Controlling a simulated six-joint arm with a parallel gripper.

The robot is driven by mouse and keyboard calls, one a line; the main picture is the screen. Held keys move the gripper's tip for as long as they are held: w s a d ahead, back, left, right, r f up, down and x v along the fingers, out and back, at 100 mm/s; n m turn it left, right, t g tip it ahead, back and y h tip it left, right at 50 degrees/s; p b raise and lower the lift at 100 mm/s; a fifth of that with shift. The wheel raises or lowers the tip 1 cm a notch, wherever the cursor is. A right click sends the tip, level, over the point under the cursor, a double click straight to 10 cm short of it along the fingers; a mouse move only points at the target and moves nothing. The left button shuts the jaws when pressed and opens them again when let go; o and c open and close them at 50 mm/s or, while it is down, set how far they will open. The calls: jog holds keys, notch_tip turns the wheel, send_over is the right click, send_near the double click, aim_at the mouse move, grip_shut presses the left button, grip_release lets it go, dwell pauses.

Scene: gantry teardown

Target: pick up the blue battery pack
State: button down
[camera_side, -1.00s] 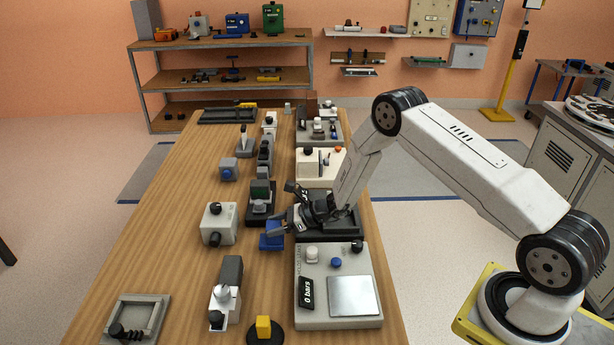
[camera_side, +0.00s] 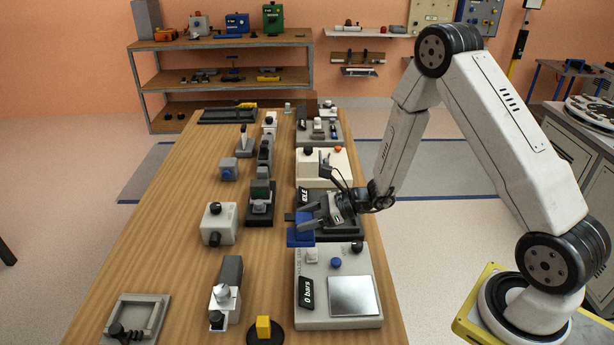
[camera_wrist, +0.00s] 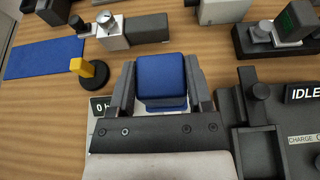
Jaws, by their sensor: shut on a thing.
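The blue battery pack (camera_side: 300,236) is between the fingers of my gripper (camera_side: 305,219) in the side view. In the wrist view the pack (camera_wrist: 161,80) fills the space between the two grey fingers of my gripper (camera_wrist: 160,85), which is shut on it. In the side view the pack appears near the edge between a grey device with a white screen and a dark tray-like station. Its exact height over the table is hard to tell.
The grey "0 bars" device (camera_side: 316,262) lies just in front of the pack. The dark station (camera_side: 345,228) is behind it, labelled IDLE in the wrist view. A yellow-topped knob (camera_side: 263,327) stands near the front. Bare wood (camera_side: 170,250) lies at the left.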

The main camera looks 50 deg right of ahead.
jog(key=shift+s+r, duration=0.35)
jog(key=shift+s, duration=0.35)
jog(key=shift+s+r, duration=0.3)
jog(key=shift+s, duration=0.4)
jog(key=shift+w+d, duration=0.1)
jog(key=w+d+f, duration=0.1)
jog(key=w+d, duration=0.1)
jog(key=d, duration=0.7)
jog(key=w+d+f, duration=0.1)
jog(key=w+d, duration=0.2)
jog(key=d, duration=0.6)
jog(key=shift+d+f, duration=0.25)
jog(key=shift+f, duration=0.15)
jog(key=shift+f, duration=0.2)
jog(key=shift+f, duration=1.9)
jog(key=shift+f, duration=0.15)
